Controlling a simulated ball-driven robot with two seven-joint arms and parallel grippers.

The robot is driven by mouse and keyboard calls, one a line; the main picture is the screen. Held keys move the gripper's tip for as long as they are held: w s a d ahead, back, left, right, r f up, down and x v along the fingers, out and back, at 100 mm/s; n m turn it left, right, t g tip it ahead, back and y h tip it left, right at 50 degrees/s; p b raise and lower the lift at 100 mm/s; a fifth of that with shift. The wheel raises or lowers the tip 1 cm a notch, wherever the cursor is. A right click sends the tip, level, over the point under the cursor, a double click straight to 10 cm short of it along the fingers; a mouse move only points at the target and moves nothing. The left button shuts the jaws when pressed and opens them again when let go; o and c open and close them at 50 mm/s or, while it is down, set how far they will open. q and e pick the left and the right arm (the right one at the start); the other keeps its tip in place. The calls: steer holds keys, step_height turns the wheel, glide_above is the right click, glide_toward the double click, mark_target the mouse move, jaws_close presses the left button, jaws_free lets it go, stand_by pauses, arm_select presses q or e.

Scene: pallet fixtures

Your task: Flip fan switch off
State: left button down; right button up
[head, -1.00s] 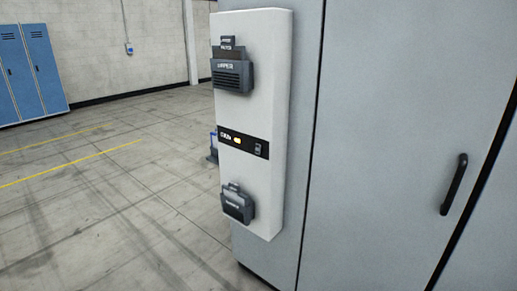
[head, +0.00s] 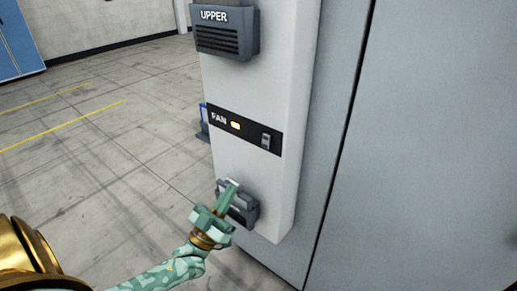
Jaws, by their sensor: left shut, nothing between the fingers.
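The fan switch (head: 266,141) is a small rocker at the right end of a black strip labelled FAN (head: 245,128). An amber light (head: 235,125) glows on the strip, left of the switch. The strip is on a white panel (head: 275,205) on the side of a grey cabinet. My left gripper (head: 232,188) is shut and empty, below the strip, in front of the lower dark unit (head: 247,208) and partly hiding it. It is apart from the switch. My right gripper is not in view.
A dark vented unit labelled UPPER (head: 228,35) juts from the panel above the strip. Tall grey cabinet doors (head: 430,150) fill the right side. Blue lockers (head: 15,40) stand far left. The tiled floor (head: 100,150) left of the panel is open.

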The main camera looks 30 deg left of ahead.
arm_select(q)
glide_toward(265, 142)
step_height(265, 142, up, 4)
steer(key=w, duration=0.3)
steer(key=shift+w+d+f, duration=0.15)
steer(key=shift+w+d, duration=0.05)
steer(key=shift+d, duration=0.05)
steer(key=shift+w, duration=0.55)
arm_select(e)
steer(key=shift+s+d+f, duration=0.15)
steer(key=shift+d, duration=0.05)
